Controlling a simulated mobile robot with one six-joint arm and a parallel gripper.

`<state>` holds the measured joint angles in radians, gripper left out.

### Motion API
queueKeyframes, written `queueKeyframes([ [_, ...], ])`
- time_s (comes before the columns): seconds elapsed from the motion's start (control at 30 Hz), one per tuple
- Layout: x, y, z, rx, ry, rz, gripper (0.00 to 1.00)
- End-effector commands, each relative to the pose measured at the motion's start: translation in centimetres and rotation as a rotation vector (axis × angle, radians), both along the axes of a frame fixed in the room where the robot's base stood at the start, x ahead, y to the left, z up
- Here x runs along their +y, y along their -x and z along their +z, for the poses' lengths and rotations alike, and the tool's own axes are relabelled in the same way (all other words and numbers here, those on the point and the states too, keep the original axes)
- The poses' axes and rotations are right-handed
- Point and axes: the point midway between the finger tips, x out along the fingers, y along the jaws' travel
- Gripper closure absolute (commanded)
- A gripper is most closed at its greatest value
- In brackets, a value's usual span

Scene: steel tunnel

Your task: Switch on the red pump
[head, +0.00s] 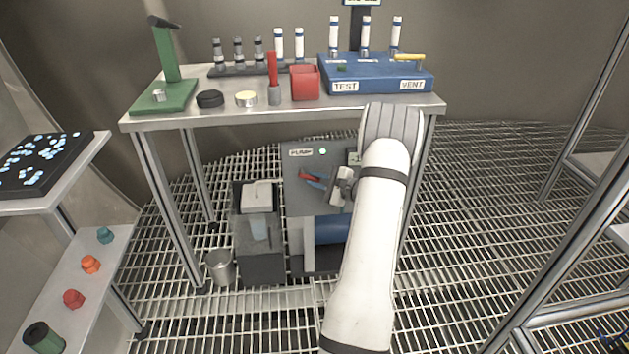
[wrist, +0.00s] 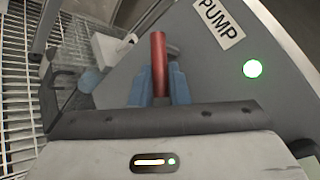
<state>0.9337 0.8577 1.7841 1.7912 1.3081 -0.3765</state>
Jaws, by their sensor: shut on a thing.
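The pump's grey panel (head: 300,199) stands under the steel table, with a PUMP label (wrist: 219,20) on it. A round lamp (wrist: 252,69) beside the label glows pale green; it also shows in the head view (head: 323,152). A red lever (wrist: 158,50) sticks out of the panel and also shows in the head view (head: 306,175). My gripper (wrist: 158,88) has its blue fingertips shut on the lever, one on each side. In the head view my gripper (head: 316,181) reaches the panel from the right, and my arm hides the panel's right part.
The steel table (head: 230,116) above carries a blue TEST/VENT box (head: 380,76), a red container (head: 304,84) and a green stand (head: 166,95). A dark bin (head: 262,266) and a small bucket (head: 220,267) stand left of the pump.

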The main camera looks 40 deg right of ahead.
Motion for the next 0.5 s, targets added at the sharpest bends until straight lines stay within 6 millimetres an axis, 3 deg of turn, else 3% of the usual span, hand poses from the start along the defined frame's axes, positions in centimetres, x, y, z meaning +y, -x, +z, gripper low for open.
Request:
queueKeyframes([
  [0.5, -0.2, 0.1, 1.6, 0.179, 0.302, -0.002, 1.00],
])
